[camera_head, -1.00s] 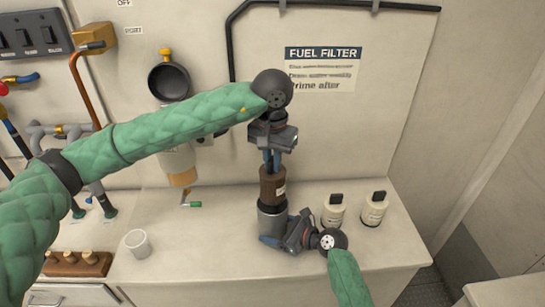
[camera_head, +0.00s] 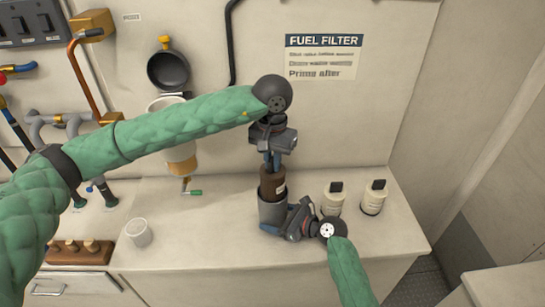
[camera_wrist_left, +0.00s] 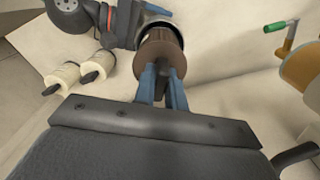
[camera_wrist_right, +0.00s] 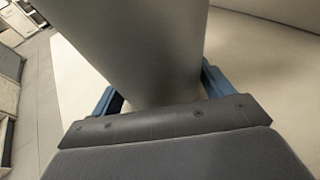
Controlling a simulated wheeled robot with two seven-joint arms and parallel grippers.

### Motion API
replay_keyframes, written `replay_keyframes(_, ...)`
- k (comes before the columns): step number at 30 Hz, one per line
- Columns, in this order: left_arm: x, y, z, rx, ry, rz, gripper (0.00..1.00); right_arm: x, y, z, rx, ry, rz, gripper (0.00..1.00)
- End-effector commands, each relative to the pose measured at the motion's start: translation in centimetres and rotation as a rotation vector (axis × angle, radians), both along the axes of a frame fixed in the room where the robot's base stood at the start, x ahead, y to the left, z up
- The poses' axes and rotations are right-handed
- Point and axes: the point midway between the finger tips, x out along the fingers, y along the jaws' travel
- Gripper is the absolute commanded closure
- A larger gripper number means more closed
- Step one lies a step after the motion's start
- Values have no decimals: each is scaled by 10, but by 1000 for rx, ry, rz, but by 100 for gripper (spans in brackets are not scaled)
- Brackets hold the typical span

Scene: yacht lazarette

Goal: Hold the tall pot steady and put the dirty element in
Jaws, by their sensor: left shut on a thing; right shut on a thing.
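The element's lower part is inside the mouth of the tall pot (camera_head: 271,213), a grey cylinder upright on the counter. My right gripper (camera_head: 286,218) is shut on the pot from the right side. In the left wrist view the element (camera_wrist_left: 160,55) is between the blue fingers, with the pot's rim around its far end. In the right wrist view the pot's grey wall (camera_wrist_right: 150,45) fills the space between the fingers.
Two cream bottles with black caps (camera_head: 333,199) (camera_head: 374,197) stand right of the pot. A white cup (camera_head: 139,232) and a wooden rack (camera_head: 80,252) are at the left. A filter housing with a green-handled drain (camera_head: 183,150) hangs on the wall. The counter between cup and pot is clear.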

Motion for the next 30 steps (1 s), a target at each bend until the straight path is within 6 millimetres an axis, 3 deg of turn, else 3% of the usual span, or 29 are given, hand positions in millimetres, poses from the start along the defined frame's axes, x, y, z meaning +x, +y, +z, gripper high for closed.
replay_keyframes(30, 0, 0, -40, 0, 0, 0, 100, 0, 0, 0, 0, 0, 0, 39)
